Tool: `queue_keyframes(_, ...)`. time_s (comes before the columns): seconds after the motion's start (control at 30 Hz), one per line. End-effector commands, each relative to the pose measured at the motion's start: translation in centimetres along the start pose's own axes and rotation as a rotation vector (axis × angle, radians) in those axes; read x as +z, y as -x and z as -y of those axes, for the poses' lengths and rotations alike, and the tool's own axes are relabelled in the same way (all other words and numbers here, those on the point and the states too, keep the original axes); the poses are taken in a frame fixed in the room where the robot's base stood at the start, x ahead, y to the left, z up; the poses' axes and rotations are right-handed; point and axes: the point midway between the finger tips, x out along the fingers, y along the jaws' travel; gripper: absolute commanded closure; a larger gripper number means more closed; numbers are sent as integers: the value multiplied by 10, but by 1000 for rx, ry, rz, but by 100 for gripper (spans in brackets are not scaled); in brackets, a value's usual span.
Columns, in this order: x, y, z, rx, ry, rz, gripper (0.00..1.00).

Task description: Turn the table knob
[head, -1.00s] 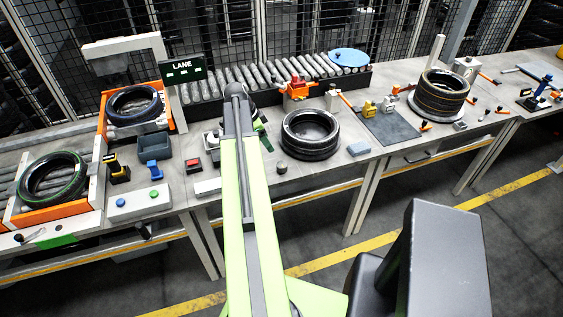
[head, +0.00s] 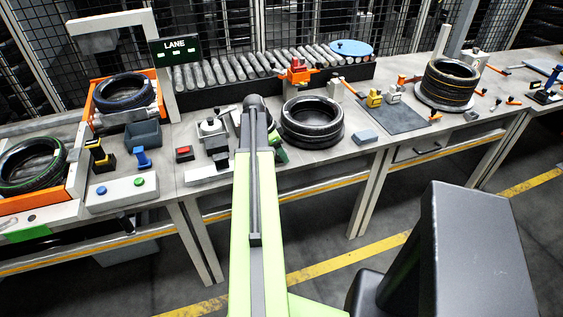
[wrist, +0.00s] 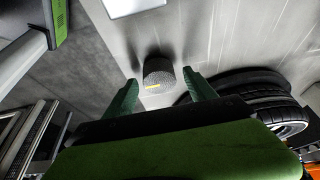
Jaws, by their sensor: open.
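The table knob (wrist: 158,75) is a small dark, ridged cylinder with a yellow mark on its near side, standing on the grey tabletop in the wrist view. My gripper (wrist: 163,90) is open, with one dark green finger to the left of the knob and one to the right. Gaps show between the fingers and the knob, and the fingertips look short of its far side. In the head view my arm hides the knob, and only a green bit of my gripper (head: 279,150) shows beside the arm.
A black tyre (head: 312,122) lies on the table right of my arm; tyres also show close right in the wrist view (wrist: 255,85). A silver-topped device (head: 212,130) and a red button box (head: 184,153) stand to the left. A grey block (head: 366,137) lies further right.

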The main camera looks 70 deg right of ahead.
Motion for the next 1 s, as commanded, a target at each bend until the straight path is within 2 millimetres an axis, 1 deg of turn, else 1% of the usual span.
queue_keyframes(0.03,2,-9,0,0,0,0,36)
queue_keyframes(0.07,1,-10,0,0,0,0,36)
queue_keyframes(0.3,0,-8,0,-1,1,0,36)
queue_keyframes(0.33,0,-8,0,-1,1,0,37)
queue_keyframes(0.8,1,-8,1,-1,1,0,98)
queue_keyframes(0.83,-2,-9,6,-1,1,0,98)
queue_keyframes(1.0,0,-8,2,-10,14,-2,98)
